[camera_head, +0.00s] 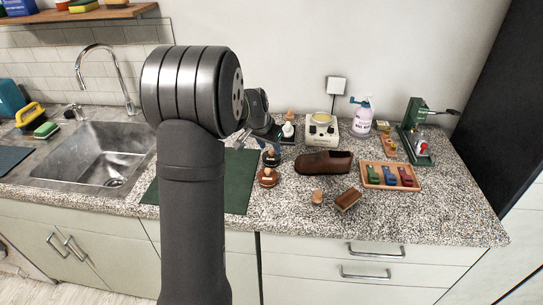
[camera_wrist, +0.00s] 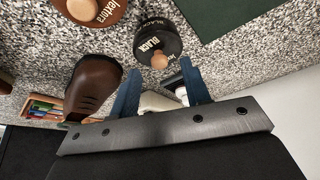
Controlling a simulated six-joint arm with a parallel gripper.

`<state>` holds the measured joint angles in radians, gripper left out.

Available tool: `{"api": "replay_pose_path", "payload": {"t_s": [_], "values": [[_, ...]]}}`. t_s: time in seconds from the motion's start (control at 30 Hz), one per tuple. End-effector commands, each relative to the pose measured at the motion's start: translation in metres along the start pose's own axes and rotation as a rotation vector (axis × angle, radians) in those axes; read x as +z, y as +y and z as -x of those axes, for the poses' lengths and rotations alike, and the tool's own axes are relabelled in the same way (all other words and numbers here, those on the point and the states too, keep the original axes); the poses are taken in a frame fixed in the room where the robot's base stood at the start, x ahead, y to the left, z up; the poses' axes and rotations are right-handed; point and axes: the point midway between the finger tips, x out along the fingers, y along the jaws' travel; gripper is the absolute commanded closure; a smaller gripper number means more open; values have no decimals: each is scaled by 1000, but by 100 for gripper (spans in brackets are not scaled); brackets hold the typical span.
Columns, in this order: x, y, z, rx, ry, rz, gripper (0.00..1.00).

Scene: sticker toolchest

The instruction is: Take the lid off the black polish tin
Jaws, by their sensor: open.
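The black polish tin (camera_head: 270,160) stands on the granite counter beside the green mat's right edge. In the wrist view the black tin (camera_wrist: 157,22) shows "BLACK" lettering on its side and on its lid (camera_wrist: 152,46). The lid sits on the tin and has a round wooden knob (camera_wrist: 160,61). My gripper (camera_wrist: 160,68) is open and empty, its two blue fingers spread to either side of the knob, with a gap on each side. I cannot tell their exact height over it. In the head view my arm hides much of my gripper (camera_head: 243,138).
A brown polish tin (camera_head: 267,178) stands close in front of the black one. A brown shoe (camera_head: 322,163) lies to the right, with a brush (camera_head: 348,199) in front. A white device (camera_head: 322,130) and small bottle (camera_head: 288,130) stand behind. The green mat (camera_head: 240,185) is bare where visible.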

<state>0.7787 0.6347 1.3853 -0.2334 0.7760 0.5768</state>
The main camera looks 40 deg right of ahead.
Motion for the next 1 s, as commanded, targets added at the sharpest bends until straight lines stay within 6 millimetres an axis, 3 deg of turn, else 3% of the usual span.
{"api": "replay_pose_path", "payload": {"t_s": [0.13,0.37,0.6,1.0], "values": [[0,1,-20,1,-2,0,57],[0,0,-23,0,0,0,57],[0,0,-22,0,0,0,100],[0,0,-21,0,0,0,100]]}}
